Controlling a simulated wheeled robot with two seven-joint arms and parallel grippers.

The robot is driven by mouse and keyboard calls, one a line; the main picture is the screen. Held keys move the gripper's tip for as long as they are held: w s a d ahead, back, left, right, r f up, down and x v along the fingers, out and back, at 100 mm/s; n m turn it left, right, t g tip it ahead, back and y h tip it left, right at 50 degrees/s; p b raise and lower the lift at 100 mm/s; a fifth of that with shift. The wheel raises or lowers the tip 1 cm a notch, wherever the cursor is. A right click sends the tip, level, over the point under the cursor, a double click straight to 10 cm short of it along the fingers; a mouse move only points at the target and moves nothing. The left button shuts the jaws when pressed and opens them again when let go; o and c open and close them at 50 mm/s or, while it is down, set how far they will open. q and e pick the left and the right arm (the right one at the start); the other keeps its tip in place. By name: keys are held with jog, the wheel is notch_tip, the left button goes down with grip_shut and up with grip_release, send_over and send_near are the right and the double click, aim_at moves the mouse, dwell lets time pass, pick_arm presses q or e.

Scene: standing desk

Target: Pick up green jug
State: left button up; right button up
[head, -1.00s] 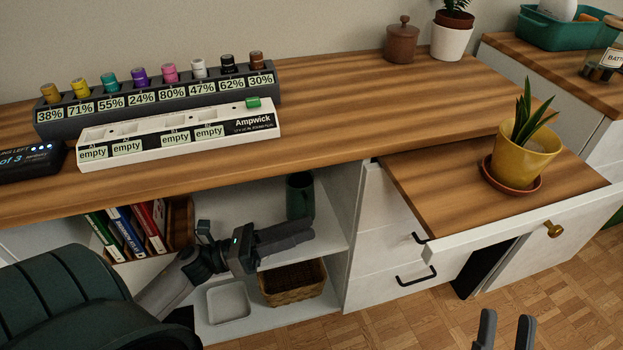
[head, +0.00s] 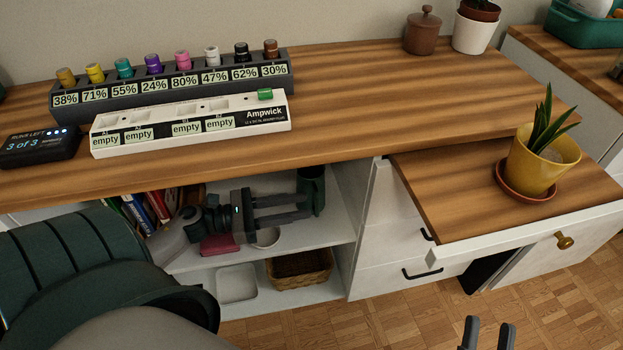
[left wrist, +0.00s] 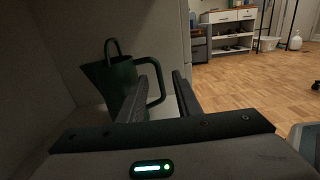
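The green jug (head: 312,188) stands on the upper shelf of the open cabinet under the desk, at its right side. In the left wrist view the jug (left wrist: 116,80) is upright, its spout to the left and its loop handle to the right. My left gripper (head: 306,207) is open, its fingers pointing right at the jug in the head view. In the left wrist view the handle shows between the two fingers (left wrist: 161,76); I cannot tell whether they reach around it. My right gripper (head: 488,325) is open and empty over the floor, far from the jug.
Books (head: 143,212), a pink-red item (head: 218,245) and a white bowl (head: 267,238) share the shelf. Below are a wicker basket (head: 300,267) and a white tray (head: 237,284). The desktop (head: 350,110) lies above; a potted plant (head: 541,165) stands at right.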

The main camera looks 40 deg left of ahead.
pick_arm(q)
jog(key=shift+x, duration=2.1)
jog(key=shift+x, duration=2.6)
jog(key=shift+r, duration=0.1)
jog(key=shift+c, duration=0.7)
grip_shut()
jog(key=shift+r, duration=0.1)
